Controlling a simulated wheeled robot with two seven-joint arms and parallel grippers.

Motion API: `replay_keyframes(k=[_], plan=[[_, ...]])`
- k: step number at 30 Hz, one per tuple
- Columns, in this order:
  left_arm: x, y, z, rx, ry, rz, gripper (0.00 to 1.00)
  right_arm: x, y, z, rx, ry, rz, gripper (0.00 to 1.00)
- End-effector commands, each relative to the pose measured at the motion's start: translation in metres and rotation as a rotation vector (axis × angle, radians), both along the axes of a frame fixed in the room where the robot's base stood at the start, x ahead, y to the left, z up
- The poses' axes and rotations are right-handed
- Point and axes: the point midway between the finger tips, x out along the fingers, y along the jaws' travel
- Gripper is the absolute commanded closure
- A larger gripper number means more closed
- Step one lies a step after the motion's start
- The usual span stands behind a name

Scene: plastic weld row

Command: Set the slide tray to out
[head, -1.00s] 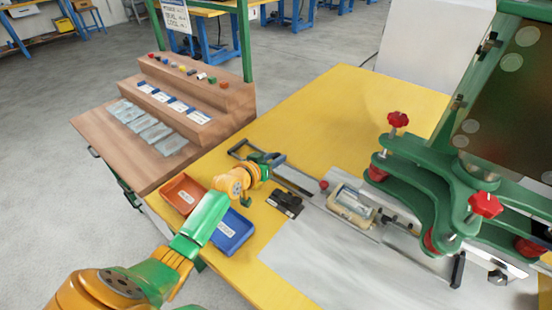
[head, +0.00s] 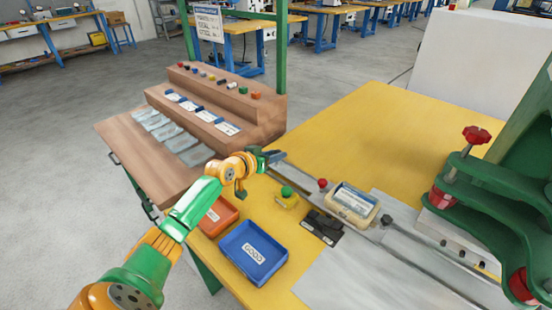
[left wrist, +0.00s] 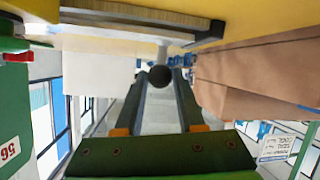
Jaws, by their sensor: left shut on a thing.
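The slide tray (head: 352,203) is a cream-coloured nest with a pale part in it. It sits on the grey slide rails (head: 408,244) on the yellow table, clear of the green press on its left side. A red knob (head: 322,183) stands just left of it. My left gripper (head: 270,160) is at the left end of the slide. In the left wrist view my left gripper (left wrist: 160,92) is shut on a dark ball knob (left wrist: 160,76) on a short stem. The rest of the handle is mostly hidden by the gripper in the head view. My right gripper is not in view.
A black block (head: 323,227) and a green button on a yellow box (head: 287,195) lie close in front of the slide. Blue (head: 253,252) and orange (head: 219,217) bins stand near the table edge. The green press (head: 480,210) is at the right. The table's back is clear.

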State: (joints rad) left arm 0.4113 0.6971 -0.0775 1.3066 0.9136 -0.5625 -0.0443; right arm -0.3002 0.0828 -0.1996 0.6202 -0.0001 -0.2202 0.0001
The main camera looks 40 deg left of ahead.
Motion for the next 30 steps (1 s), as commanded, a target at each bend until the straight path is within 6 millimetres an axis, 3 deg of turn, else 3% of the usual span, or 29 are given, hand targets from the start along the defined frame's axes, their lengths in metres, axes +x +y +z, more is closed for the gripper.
replay_keyframes(k=[6, 7, 10, 20, 30], plan=[[0.0, 0.002, 0.003, 0.004, -0.007, 0.004, 1.0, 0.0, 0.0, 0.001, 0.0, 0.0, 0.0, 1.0], [0.001, 0.002, 0.003, 0.004, -0.007, 0.004, 0.59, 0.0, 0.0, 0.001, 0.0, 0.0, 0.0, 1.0], [0.001, 0.002, 0.003, 0.003, -0.007, 0.005, 0.33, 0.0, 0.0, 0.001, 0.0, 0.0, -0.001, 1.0], [-0.002, 0.001, 0.003, 0.002, -0.004, 0.002, 0.33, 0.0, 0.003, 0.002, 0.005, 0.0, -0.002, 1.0], [-0.048, 0.003, 0.022, 0.004, -0.002, 0.001, 0.33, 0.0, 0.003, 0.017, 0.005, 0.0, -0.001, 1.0]])
